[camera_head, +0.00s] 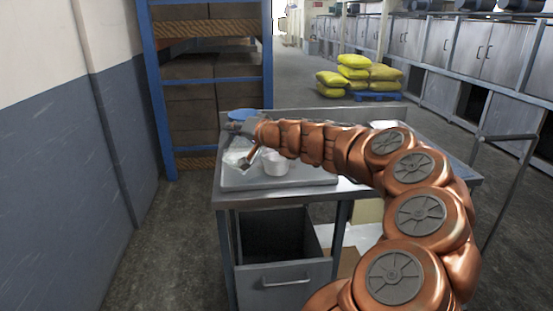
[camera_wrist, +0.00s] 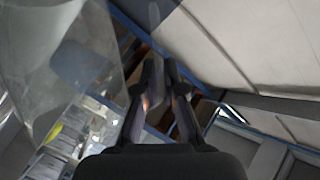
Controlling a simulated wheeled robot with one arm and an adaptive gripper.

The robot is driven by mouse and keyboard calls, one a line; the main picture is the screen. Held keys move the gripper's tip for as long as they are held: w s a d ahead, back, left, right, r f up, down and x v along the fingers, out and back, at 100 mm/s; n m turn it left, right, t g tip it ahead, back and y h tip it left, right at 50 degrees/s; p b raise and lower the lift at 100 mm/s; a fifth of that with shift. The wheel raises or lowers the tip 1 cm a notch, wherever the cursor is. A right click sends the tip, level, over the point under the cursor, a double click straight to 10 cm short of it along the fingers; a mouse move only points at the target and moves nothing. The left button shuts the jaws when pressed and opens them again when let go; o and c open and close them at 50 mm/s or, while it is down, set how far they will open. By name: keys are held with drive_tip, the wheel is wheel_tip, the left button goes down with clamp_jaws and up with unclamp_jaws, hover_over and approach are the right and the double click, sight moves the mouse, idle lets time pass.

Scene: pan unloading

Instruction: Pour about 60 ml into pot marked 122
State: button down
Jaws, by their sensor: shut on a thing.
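My gripper (camera_head: 246,161) is at the left end of the worktop, at the end of my copper arm. It is shut on a clear container (camera_head: 234,157), which looks tilted. In the wrist view the fingers (camera_wrist: 163,72) are close together, and the see-through container (camera_wrist: 60,45) fills the upper left. Its contents cannot be made out. A small white pot (camera_head: 275,164) stands on the worktop just right of my gripper. No number can be read on it, so I cannot tell whether it is pot 122. My arm hides the worktop behind it.
The metal table (camera_head: 310,187) has an open drawer (camera_head: 285,277) below. A blue round thing (camera_head: 242,114) is at its back left. A blue shelf rack (camera_head: 157,100) stands behind, a wall at left. Yellow sacks (camera_head: 353,61) and the floor aisle lie farther back.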

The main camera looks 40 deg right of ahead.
drive_tip(key=shift+w+a+f+b, duration=0.1)
drive_tip(key=shift+a+f+b, duration=0.25)
drive_tip(key=shift+b, duration=0.2)
drive_tip(key=shift+n, duration=0.3)
drive_tip(key=shift+a+f+n+b, duration=0.35)
drive_tip(key=shift+f+b, duration=0.1)
drive_tip(key=shift+b, duration=0.65)
drive_tip(key=a+b, duration=0.1)
drive_tip(key=n+b, duration=0.1)
drive_tip(key=a+g+b, duration=0.1)
drive_tip(key=shift+w+a+f+n+h, duration=0.25)
drive_tip(key=shift+a+f+h, duration=0.05)
drive_tip(key=shift+f+h, duration=0.1)
drive_tip(key=shift+w+a+f+n+g+h+b, duration=0.15)
drive_tip(key=shift+a+f+n+h+b, duration=0.25)
drive_tip(key=shift+a+n+b, duration=0.4)
drive_tip(key=shift+w+a+f+n+g+h+b, duration=0.15)
drive_tip(key=shift+a+f+n+h+b, duration=0.3)
drive_tip(key=shift+a+b, duration=0.5)
drive_tip(key=shift+w+a+f+n+g+h+b, duration=0.2)
drive_tip(key=shift+a+f+n+b, duration=0.4)
drive_tip(key=shift+b, duration=0.45)
drive_tip(key=shift+a, duration=0.1)
